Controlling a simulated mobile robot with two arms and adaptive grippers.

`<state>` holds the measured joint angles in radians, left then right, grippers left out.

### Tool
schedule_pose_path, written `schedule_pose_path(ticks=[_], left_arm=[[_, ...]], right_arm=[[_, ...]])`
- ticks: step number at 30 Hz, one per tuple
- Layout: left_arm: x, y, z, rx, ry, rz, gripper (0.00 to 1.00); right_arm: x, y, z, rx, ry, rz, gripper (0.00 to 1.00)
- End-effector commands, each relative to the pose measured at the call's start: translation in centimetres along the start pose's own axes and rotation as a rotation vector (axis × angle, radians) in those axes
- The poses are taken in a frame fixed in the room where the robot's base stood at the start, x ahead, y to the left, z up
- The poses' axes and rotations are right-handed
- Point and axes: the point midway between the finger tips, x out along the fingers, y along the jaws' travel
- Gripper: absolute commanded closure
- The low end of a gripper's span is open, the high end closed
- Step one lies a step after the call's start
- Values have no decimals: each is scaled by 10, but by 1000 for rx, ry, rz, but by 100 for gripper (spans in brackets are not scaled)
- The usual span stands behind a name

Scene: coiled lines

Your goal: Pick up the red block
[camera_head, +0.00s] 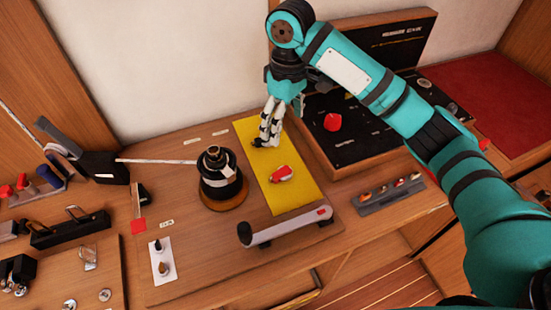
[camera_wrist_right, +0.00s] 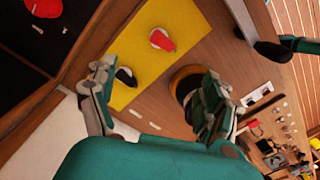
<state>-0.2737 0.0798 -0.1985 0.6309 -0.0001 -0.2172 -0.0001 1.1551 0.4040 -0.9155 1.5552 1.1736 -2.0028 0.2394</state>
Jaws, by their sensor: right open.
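A small red block with a white part (camera_head: 281,173) lies on the yellow mat (camera_head: 295,198). It also shows in the wrist view (camera_wrist_right: 162,40), ahead of the fingers. My right gripper (camera_head: 266,135) is over the mat's far end, behind the block and apart from it. In the wrist view its two fingers are spread (camera_wrist_right: 158,97), with nothing held between them. A small black-and-white piece (camera_wrist_right: 126,76) lies on the mat near one finger. My left gripper is not in view.
A black stand on a round wooden base (camera_head: 222,180) is left of the mat. A grey bar with a black knob (camera_head: 285,227) crosses the front. A black panel box with a red knob (camera_head: 332,121) stands to the right. A small rack (camera_head: 388,194) lies below it.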

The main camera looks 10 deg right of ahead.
Motion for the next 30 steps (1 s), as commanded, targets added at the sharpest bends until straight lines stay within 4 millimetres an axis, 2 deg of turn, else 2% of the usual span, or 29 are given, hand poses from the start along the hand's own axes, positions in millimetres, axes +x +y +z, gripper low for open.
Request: schedule_pose_path(ticks=[2, 5, 10, 14, 19, 25, 30], left_arm=[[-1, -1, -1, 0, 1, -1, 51], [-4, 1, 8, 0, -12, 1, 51], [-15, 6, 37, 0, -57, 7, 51], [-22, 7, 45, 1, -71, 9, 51], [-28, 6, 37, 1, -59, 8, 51], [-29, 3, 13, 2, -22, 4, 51], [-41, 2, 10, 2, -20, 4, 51]], right_arm=[[1, 0, 0, 1, -2, 0, 17], [11, 1, 1, 2, -6, 1, 17], [45, 0, 1, 2, -6, -1, 17], [74, 0, 2, 2, -6, 0, 17], [105, 0, 1, 1, -4, 0, 17], [121, 0, 0, 0, -1, 1, 17], [138, -2, 2, 1, -5, 0, 17]])
